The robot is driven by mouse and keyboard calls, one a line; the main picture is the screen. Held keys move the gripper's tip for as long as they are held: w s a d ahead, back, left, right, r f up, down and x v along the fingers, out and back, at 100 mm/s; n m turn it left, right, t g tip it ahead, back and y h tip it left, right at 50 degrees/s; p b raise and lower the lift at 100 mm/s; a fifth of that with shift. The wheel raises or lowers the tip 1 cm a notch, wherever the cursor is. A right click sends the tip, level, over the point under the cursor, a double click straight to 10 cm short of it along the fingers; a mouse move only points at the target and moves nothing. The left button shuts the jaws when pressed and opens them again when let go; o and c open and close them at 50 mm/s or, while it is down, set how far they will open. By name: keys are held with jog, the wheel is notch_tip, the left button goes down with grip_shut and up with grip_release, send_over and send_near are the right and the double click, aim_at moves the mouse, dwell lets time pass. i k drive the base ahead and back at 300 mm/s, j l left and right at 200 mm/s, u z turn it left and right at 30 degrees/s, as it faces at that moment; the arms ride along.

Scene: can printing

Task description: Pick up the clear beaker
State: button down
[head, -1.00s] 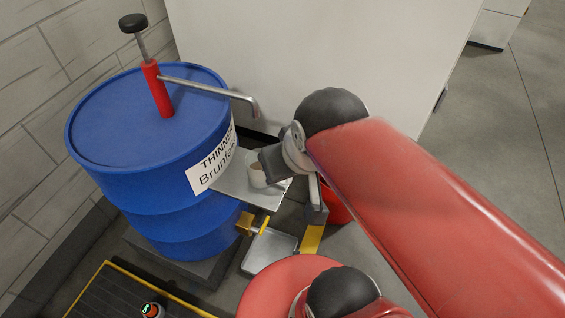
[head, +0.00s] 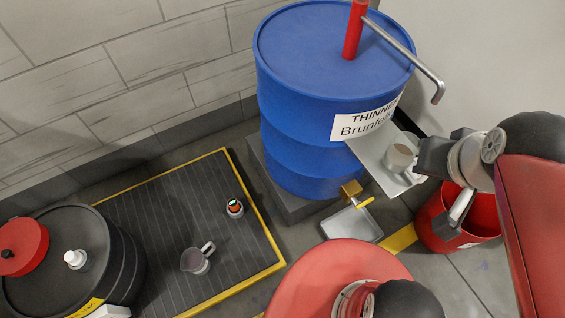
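A grey, see-through jug-like beaker (head: 195,261) with a handle stands on the dark ribbed mat, lower left of centre in the head view. A pale cup (head: 399,158) stands on the metal shelf at the blue drum's side. My gripper (head: 438,165) is at the right, close beside the pale cup and well away from the beaker on the mat.
A blue thinner drum (head: 300,110) with a hand pump stands at the wall. A black drum (head: 60,262) is at lower left. A small orange-topped container (head: 235,208) stands on the yellow-edged mat (head: 140,205). A red bucket (head: 435,225) is below my gripper.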

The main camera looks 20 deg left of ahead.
aim_at(400, 154)
jog(key=j+u, duration=0.15)
jog(key=u, duration=2.35)
jog(key=k+z, duration=0.1)
jog(key=z, duration=2.45)
jog(key=k+l+z, duration=0.2)
jog(key=k+l, duration=0.4)
jog(key=k, duration=0.15)
